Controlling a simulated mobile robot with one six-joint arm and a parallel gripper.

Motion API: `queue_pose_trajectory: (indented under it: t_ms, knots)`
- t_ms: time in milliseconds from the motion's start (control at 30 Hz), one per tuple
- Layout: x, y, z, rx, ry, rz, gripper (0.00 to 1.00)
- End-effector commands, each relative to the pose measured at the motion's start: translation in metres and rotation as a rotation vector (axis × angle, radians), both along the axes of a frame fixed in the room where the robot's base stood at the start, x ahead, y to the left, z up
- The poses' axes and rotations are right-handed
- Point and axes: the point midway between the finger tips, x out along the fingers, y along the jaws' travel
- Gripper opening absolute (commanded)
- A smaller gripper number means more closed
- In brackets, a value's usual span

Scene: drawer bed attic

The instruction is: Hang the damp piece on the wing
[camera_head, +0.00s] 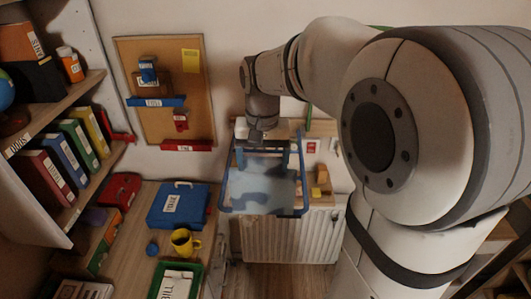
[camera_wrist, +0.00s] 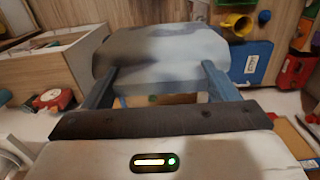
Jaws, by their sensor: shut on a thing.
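The damp piece (camera_head: 264,184) is a pale blue-grey cloth with darker patches. In the head view it appears spread within the outline of a blue frame, the wing (camera_head: 306,203), in front of the radiator. My gripper (camera_head: 264,150) is at the cloth's back edge, shut on it. In the wrist view my gripper (camera_wrist: 158,76) has two blue-grey fingers reaching to the near edge of the cloth (camera_wrist: 160,48), which extends away from me. I cannot tell whether the cloth touches the wing or is just above it. The cloth hides part of the wing.
A white radiator (camera_head: 290,238) stands below the wing. To the left, a desk holds a blue toolbox (camera_head: 178,206), a yellow mug (camera_head: 183,242) and a green tray (camera_head: 174,280). A bookshelf (camera_head: 55,185) and a corkboard (camera_head: 165,88) bound the left and back.

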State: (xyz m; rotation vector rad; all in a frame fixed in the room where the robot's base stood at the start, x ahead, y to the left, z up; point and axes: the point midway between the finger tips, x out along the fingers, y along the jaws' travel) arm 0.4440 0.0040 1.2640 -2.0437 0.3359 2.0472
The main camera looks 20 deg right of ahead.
Motion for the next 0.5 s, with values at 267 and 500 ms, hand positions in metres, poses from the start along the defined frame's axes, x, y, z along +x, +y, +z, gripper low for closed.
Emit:
queue_pose_trajectory:
  t_ms: [267, 500]
  knots:
    - [0.000, 0.002, -0.024, 0.000, 0.001, 0.006, 0.46]
    - [0.000, 0.003, -0.046, 0.000, 0.000, 0.006, 0.46]
